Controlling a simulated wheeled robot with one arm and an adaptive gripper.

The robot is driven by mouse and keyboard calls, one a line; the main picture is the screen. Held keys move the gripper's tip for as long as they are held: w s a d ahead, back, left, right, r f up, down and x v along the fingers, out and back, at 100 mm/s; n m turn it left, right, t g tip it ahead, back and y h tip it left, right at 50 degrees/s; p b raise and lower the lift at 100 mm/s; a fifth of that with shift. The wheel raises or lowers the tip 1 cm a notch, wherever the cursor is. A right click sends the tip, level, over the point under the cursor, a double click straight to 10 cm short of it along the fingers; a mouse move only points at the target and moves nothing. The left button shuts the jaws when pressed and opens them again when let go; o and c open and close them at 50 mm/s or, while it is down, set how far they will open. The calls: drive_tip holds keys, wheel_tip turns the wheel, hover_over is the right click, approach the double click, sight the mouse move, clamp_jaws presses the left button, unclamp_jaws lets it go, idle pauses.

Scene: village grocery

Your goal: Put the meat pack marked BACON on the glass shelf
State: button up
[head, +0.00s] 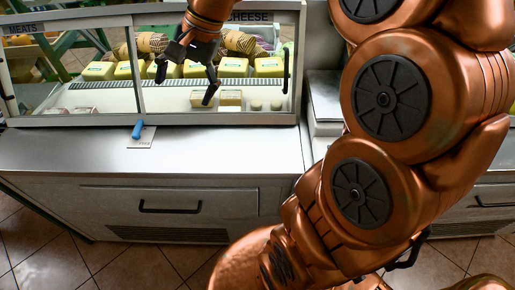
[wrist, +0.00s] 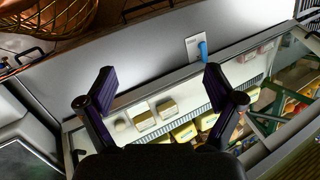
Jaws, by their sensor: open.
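My gripper (head: 184,86) is open and empty, in front of the right-hand, CHEESE part of the glass display case (head: 215,118). In the wrist view its two dark fingers (wrist: 158,74) are spread apart with nothing between them. The MEATS sign (head: 20,40) is at the left. I cannot read BACON on any pack, nor tell which surface is the glass shelf.
A grey counter ledge (head: 230,150) runs before the case, mostly clear. A card (head: 141,138) with a blue object (head: 138,129) lies on it. A dark vertical handle (head: 286,69) is at the case's right end. A drawer (head: 170,198) is below.

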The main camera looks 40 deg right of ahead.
drive_tip(key=s+f+n+g+h, duration=0.1)
drive_tip(key=s+f+n, duration=0.2)
drive_tip(key=s, duration=0.4)
drive_tip(key=s+d+f+n+g+h, duration=0.1)
drive_tip(key=s+f+n+h, duration=0.1)
drive_tip(key=s+f, duration=0.3)
drive_tip(key=s+f+n+g+h, duration=0.1)
drive_tip(key=s+f+n, duration=0.3)
drive_tip(key=s, duration=0.6)
drive_tip(key=shift+d+f+n+h, duration=0.25)
drive_tip(key=shift+f+n+h, duration=0.15)
drive_tip(key=shift+f, duration=0.15)
drive_tip(key=shift+r+p, duration=0.7)
